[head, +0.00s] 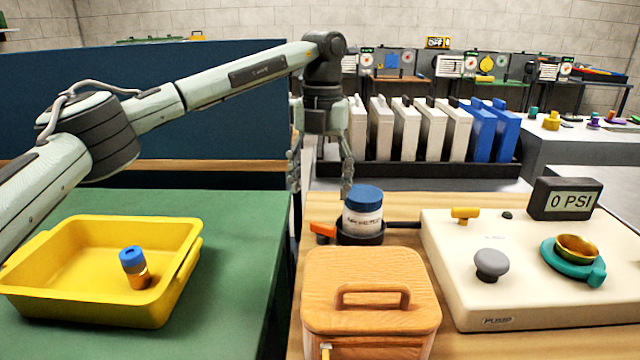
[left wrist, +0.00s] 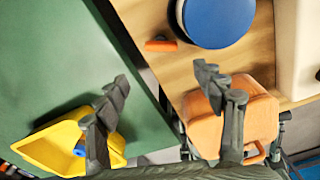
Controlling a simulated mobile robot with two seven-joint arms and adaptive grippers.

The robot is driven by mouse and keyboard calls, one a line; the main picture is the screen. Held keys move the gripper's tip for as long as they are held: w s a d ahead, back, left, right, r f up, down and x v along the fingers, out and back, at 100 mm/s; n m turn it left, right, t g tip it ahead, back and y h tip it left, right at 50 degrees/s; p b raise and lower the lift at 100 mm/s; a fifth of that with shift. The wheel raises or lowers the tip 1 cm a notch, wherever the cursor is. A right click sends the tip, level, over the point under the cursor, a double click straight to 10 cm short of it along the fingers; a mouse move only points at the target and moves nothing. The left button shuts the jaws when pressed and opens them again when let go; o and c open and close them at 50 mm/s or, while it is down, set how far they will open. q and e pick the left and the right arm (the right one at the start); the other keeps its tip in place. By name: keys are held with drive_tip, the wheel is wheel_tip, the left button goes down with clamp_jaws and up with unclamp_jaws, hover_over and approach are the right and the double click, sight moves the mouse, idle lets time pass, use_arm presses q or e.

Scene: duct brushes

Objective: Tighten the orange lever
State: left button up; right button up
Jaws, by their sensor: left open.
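The orange lever (head: 323,229) sticks out to the left from the dark holder (head: 361,238) on the wooden bench. A white jar with a blue lid (head: 363,197) stands upright in that holder. In the left wrist view the orange lever (left wrist: 161,45) lies just left of the round blue lid (left wrist: 218,18). My left gripper (head: 320,185) points down above the lever, its two fingers spread wide and nothing between them. In the left wrist view the gripper (left wrist: 163,82) is also open, with the lever beyond its fingertips. They look apart. My right gripper is not in view.
A wooden box with a handle (head: 370,270) stands in front of the jar. A cream pump panel (head: 450,285) with a 0 PSI display (head: 567,200) stands to the right. A yellow tray (head: 60,270) holding a blue-capped piece (head: 133,264) rests on the green table (head: 235,225).

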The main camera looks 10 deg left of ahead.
use_arm(q)
wheel_tip(320, 180, up, 12)
drive_tip(key=shift+w, duration=0.2)
drive_tip(key=shift+f, duration=0.15)
